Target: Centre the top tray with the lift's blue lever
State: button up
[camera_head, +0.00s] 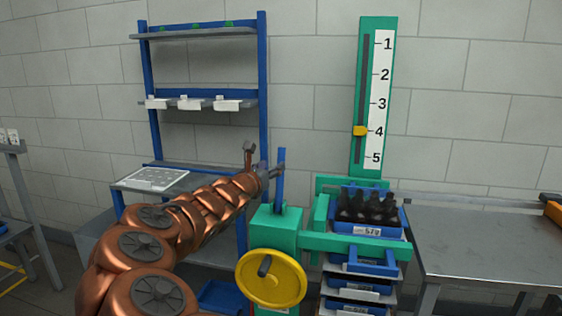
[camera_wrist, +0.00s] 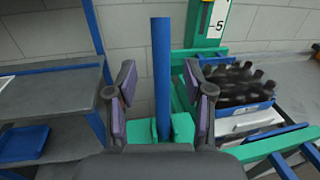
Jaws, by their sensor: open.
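The blue lever (camera_head: 281,179) stands upright on top of the green lift housing (camera_head: 275,229). My gripper (camera_head: 264,170) is at the lever in the head view. In the wrist view the lever (camera_wrist: 162,75) rises between the two open, purple-padded fingers of my gripper (camera_wrist: 160,105), with a gap on each side. The top tray (camera_head: 397,231) is blue, holds several dark bottles (camera_head: 367,206) and sits on a stack in the green frame. Whether it is centred there cannot be told. The tray also shows in the wrist view (camera_wrist: 248,112), right of my gripper.
A yellow handwheel (camera_head: 271,278) is on the housing's front. A green scale (camera_head: 377,100) has its yellow pointer (camera_head: 360,131) at 4. A blue-framed shelf (camera_head: 196,104) stands behind left, a metal table (camera_head: 490,245) at right. More blue trays (camera_head: 362,282) are stacked below.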

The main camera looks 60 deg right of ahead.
aim_at(279, 161)
jog(key=shift+w+d+p, duration=0.2)
jog(key=shift+d, duration=1)
jog(key=shift+w+d+p, duration=0.15)
jog(key=shift+d+p, duration=0.1)
jog(key=shift+d, duration=0.95)
jog(key=shift+w+d+p, duration=0.2)
jog(key=shift+d, duration=1)
jog(key=shift+c, duration=0.3)
grip_shut()
